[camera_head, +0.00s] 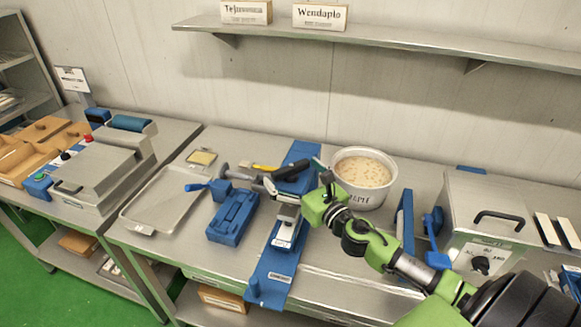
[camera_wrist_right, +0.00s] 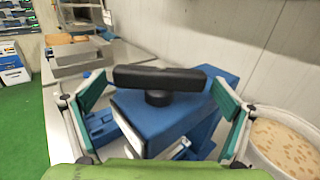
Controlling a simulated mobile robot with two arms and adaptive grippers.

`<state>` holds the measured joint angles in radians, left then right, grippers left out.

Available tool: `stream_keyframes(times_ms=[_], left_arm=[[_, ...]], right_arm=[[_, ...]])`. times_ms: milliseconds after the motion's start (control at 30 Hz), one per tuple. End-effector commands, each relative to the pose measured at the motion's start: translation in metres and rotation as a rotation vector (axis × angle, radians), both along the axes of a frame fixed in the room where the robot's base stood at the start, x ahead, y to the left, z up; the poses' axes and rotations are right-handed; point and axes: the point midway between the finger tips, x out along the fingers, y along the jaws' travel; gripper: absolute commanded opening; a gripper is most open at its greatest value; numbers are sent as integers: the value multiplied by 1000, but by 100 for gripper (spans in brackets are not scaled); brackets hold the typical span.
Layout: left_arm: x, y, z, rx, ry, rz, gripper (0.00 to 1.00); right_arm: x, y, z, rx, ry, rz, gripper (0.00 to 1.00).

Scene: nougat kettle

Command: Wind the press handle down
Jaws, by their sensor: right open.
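The press is a blue stand (camera_head: 268,280) on the steel table, with a blue head. Its black bar handle sits on top of the head and shows in the wrist view (camera_wrist_right: 160,77), lying crosswise on a short black hub above the blue block (camera_wrist_right: 165,120). My right gripper (camera_head: 298,180) is at the press head, its green arm coming in from the right. In the wrist view its two teal-padded fingers (camera_wrist_right: 160,90) are spread wide, one past each end of the handle. I see no contact with the handle. My left gripper is not in view.
A white pot of pale mix with bits (camera_head: 362,172) stands close right of my gripper. A blue clamp-like tool (camera_head: 232,215) and a steel tray (camera_head: 165,200) are to the left. A steel box with a knob (camera_head: 485,220) stands to the right. A shelf (camera_head: 400,38) runs above.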

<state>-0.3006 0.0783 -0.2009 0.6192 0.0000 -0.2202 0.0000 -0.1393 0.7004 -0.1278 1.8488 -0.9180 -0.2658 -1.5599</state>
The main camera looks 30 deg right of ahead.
Motion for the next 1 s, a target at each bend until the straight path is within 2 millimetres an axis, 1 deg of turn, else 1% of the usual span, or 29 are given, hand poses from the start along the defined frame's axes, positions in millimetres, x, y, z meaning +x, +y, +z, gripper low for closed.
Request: stream_keyframes(times_ms=[133, 433, 467, 500, 567, 600, 867, 1000], left_arm=[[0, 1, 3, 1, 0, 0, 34], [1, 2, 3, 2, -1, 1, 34], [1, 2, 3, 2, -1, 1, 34], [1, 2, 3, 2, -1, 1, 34], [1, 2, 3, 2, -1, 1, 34], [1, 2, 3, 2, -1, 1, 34], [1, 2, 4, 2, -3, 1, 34], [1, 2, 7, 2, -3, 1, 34]], right_arm=[[8, 0, 1, 0, 0, 0, 97], [9, 1, 0, 0, 0, 1, 97], [9, 1, 0, 0, 0, 1, 94], [9, 1, 0, 0, 0, 1, 84], [9, 1, 0, 0, 0, 1, 68], [9, 1, 0, 0, 0, 1, 58], [9, 1, 0, 0, 0, -6, 58], [9, 1, 1, 2, -1, -38, 58]])
